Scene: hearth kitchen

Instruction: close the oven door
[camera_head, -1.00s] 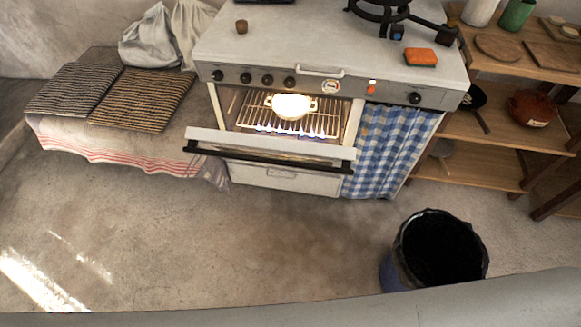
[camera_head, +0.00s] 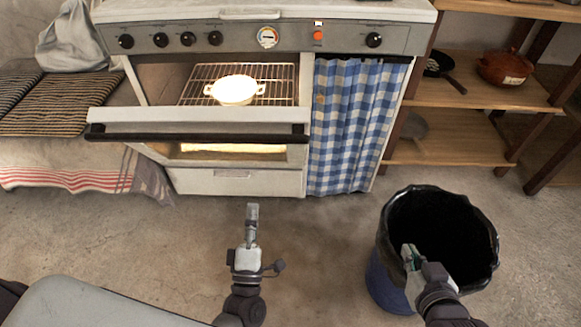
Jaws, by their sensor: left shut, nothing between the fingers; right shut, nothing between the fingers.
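The oven door (camera_head: 190,115) hangs partly open, tilted out from the lit oven cavity. Its dark handle bar (camera_head: 190,137) runs along the front, and a window glows below it. A white two-handled pot (camera_head: 235,90) sits on the wire rack (camera_head: 196,83) inside. My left gripper (camera_head: 252,209) is shut and empty, pointing towards the stove. In the picture it is below the door and drawer, apart from the handle. My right gripper (camera_head: 408,254) is shut and empty, over the bin in the picture; whether it touches the bin I cannot tell.
A black-lined bin (camera_head: 386,236) stands at the right. A blue checked curtain (camera_head: 352,125) hangs beside the oven. Wooden shelves (camera_head: 432,154) hold a red pot (camera_head: 504,67). A cloth-covered bench (camera_head: 75,165) is at the left. The floor before the oven is clear.

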